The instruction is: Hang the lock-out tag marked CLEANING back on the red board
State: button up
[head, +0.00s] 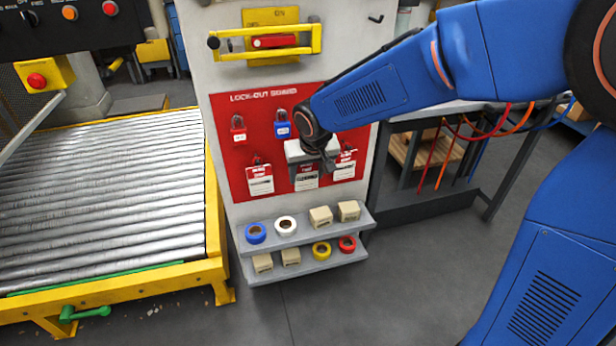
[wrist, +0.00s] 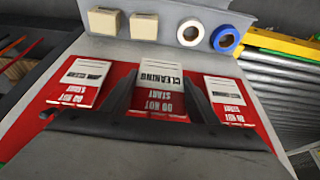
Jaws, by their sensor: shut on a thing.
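The red lock-out board (head: 237,182) is on a pale upright panel. The white tag marked CLEANING (wrist: 160,82), with a red DO NOT START band, is upside down in the middle of the wrist view. In the head view the same tag (head: 307,182) shows below my gripper (head: 326,160), in line with the tags on either side. My gripper is shut on the tag's red end, close in front of the board's lower middle. The gripper hides the tag's top and any hook there, so I cannot tell whether it hangs on one.
Other tags hang at left (head: 260,180) and right (head: 345,166). A red padlock (head: 238,128) and a blue padlock (head: 282,128) hang above. Below, a grey shelf (head: 300,238) holds tape rolls and small boxes. A roller conveyor (head: 105,200) stands left.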

jog(key=shift+w+a+f, duration=0.15)
jog(key=shift+w+f, duration=0.1)
jog(key=shift+w, duration=0.3)
jog(key=shift+w+a+f, duration=0.15)
jog(key=shift+w+f, duration=0.05)
jog(key=shift+w, duration=0.3)
jog(key=shift+w+a+f, duration=0.15)
jog(key=shift+w+f, duration=0.1)
jog(key=shift+w, duration=0.3)
jog(key=o, duration=1.1)
